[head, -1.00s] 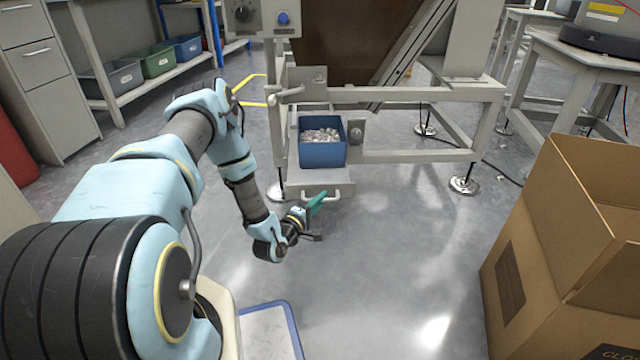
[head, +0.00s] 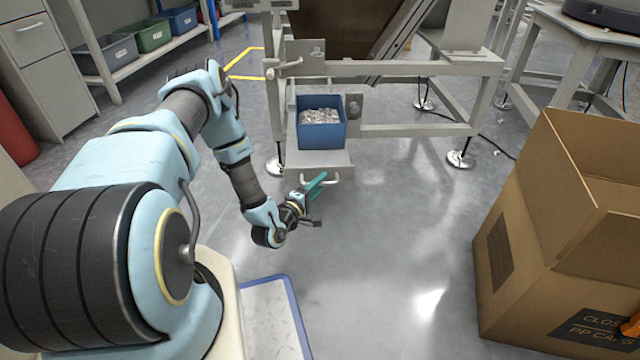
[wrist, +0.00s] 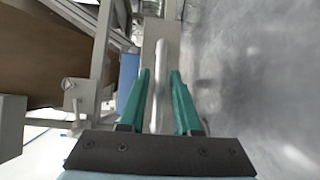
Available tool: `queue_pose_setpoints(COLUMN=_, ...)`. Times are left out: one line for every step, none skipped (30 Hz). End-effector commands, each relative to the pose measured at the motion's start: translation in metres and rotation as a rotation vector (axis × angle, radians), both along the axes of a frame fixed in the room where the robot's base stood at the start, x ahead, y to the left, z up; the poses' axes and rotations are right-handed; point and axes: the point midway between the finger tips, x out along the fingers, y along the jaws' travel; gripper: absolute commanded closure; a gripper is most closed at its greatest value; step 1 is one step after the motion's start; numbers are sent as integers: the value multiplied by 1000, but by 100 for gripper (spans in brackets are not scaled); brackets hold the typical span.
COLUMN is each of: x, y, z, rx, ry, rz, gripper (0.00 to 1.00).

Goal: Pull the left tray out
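The left tray (head: 307,162) is a light grey slide-out board low in the machine frame, with a pale bar handle (head: 333,178) on its front. A blue bin (head: 322,136) of small clear-white pieces stands on it. My gripper (head: 318,181) is at the handle, its teal fingers partly covering it. In the wrist view my gripper (wrist: 160,75) has its fingers apart, with the handle (wrist: 158,85) between them. Thin gaps seem to show on both sides of the bar; contact is unclear. The tray (wrist: 152,35) lies just beyond the fingertips.
The grey machine frame (head: 420,130) rises around the tray, with a foot (head: 276,166) left of it. An open cardboard box (head: 540,215) stands at the right. A blue-edged mat (head: 275,315) lies near my base. The floor between is clear.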

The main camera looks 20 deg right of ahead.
Motion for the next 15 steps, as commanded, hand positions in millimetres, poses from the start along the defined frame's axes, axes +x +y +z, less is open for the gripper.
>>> queue_pose_setpoints(x=0, y=0, z=0, rx=0, ry=0, rz=0, gripper=62)
queue_pose_setpoints(x=0, y=0, z=0, rx=0, ry=0, rz=0, gripper=58)
queue_pose_setpoints(x=0, y=0, z=0, rx=0, ry=0, rz=0, gripper=55)
queue_pose_setpoints(x=0, y=0, z=0, rx=0, ry=0, rz=0, gripper=55)
queue_pose_setpoints(x=0, y=0, z=0, rx=-1, ry=-1, rz=0, gripper=55)
queue_pose_setpoints(x=0, y=0, z=0, rx=-1, ry=-1, rz=0, gripper=55)
queue_pose_setpoints(x=0, y=0, z=0, rx=-1, ry=-1, rz=0, gripper=55)
queue_pose_setpoints(x=0, y=0, z=0, rx=-1, ry=-1, rz=0, gripper=55)
queue_pose_setpoints(x=0, y=0, z=0, rx=-1, ry=-1, rz=0, gripper=55)
queue_pose_setpoints(x=0, y=0, z=0, rx=-1, ry=-1, rz=0, gripper=55)
queue_pose_setpoints(x=-1, y=1, z=0, rx=-1, ry=1, rz=0, gripper=55)
queue_pose_setpoints(x=-2, y=2, z=1, rx=-1, ry=1, rz=0, gripper=55)
queue_pose_setpoints(x=-4, y=4, z=1, rx=0, ry=1, rz=0, gripper=55)
queue_pose_setpoints(x=-6, y=7, z=1, rx=0, ry=2, rz=1, gripper=55)
queue_pose_setpoints(x=-9, y=11, z=2, rx=0, ry=4, rz=1, gripper=55)
